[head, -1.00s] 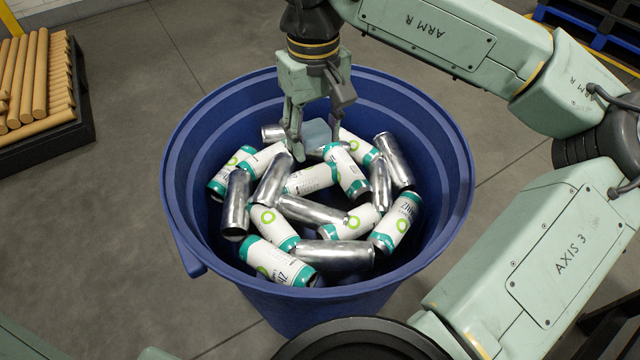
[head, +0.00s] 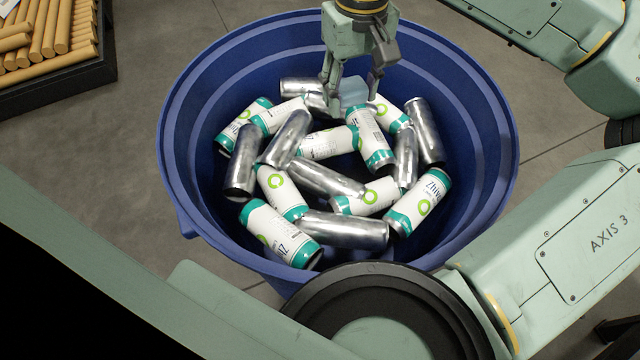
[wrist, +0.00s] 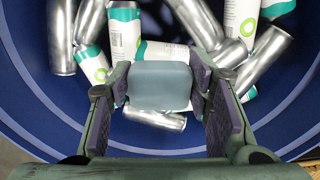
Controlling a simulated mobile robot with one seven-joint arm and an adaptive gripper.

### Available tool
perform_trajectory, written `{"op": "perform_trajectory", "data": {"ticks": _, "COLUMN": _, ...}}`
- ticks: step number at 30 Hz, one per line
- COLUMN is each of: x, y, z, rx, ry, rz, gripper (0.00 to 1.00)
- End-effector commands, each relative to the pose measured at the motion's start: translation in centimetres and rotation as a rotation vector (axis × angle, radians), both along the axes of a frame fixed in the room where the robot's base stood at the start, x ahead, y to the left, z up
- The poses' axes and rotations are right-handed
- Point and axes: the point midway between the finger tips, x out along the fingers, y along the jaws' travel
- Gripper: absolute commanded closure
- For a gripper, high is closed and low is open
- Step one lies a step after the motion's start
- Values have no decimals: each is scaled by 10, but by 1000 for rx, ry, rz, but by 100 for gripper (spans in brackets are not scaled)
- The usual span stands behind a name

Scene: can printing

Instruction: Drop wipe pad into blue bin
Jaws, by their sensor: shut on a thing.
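My gripper (head: 352,92) is inside the mouth of the blue bin (head: 180,130), near its far side and over the cans. It is shut on the wipe pad, a pale blue-grey block (head: 353,91). In the wrist view the wipe pad (wrist: 160,85) sits between the two fingers (wrist: 160,88), with cans behind it. Whether the pad touches the cans is hard to tell. The bin wall (wrist: 30,90) curves around the gripper in the wrist view.
Several cans, some bare silver (head: 345,230) and some white and teal printed (head: 280,232), lie jumbled in the bin. A dark pallet (head: 70,72) of brown rolls (head: 40,35) stands at the upper left. Grey floor (head: 130,150) surrounds the bin.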

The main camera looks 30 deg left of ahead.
Motion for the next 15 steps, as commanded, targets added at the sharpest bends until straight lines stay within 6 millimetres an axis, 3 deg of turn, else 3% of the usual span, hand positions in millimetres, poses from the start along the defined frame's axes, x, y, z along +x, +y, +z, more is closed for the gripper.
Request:
{"op": "perform_trajectory", "data": {"ticks": 9, "x": 0, "y": 0, "z": -5, "rx": 0, "ry": 0, "rz": 0, "gripper": 85}}
{"op": "perform_trajectory", "data": {"ticks": 10, "x": 0, "y": 0, "z": -5, "rx": 0, "ry": 0, "rz": 0, "gripper": 54}}
{"op": "perform_trajectory", "data": {"ticks": 15, "x": 0, "y": 0, "z": -5, "rx": 0, "ry": 0, "rz": 0, "gripper": 42}}
